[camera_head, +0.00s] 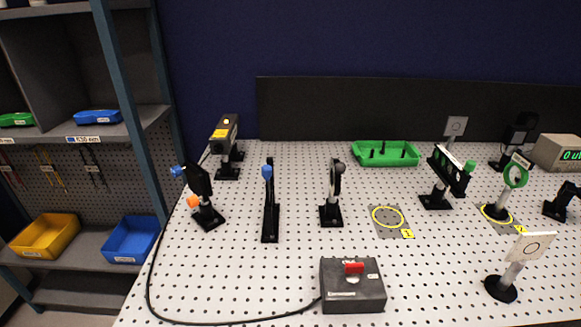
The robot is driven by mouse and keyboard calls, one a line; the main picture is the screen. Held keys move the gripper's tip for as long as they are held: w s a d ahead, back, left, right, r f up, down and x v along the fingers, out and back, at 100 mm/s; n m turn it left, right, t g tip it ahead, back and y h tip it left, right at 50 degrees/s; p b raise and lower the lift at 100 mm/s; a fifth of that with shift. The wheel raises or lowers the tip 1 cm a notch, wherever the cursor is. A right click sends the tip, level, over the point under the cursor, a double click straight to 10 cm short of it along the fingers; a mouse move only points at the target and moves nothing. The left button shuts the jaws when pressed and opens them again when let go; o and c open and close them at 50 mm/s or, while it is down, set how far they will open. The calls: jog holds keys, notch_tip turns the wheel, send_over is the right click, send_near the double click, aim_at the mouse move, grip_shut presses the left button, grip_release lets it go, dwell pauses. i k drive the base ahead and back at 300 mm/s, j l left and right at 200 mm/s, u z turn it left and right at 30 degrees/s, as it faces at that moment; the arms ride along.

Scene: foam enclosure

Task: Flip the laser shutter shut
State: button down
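The likely laser shutter (270,208) is a narrow black upright on a long black base, left of the middle of the white perforated table. A blue ball knob (267,171) sits at its top, and the lever looks upright. I cannot tell from this view whether the flag blocks the beam path. The laser (224,134) is a dark box with yellow labels on black mounts at the back left. No beam is visible. My gripper is not in view.
A mirror mount (203,199) with blue and orange knobs stands left of the shutter, and a round optic mount (333,191) stands right. In front is a grey control box (352,290) with a red switch and black cable. A green tray (386,153) sits behind.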

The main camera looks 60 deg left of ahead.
aim_at(266, 172)
jog(key=u, duration=2.55)
jog(key=z, duration=0.3)
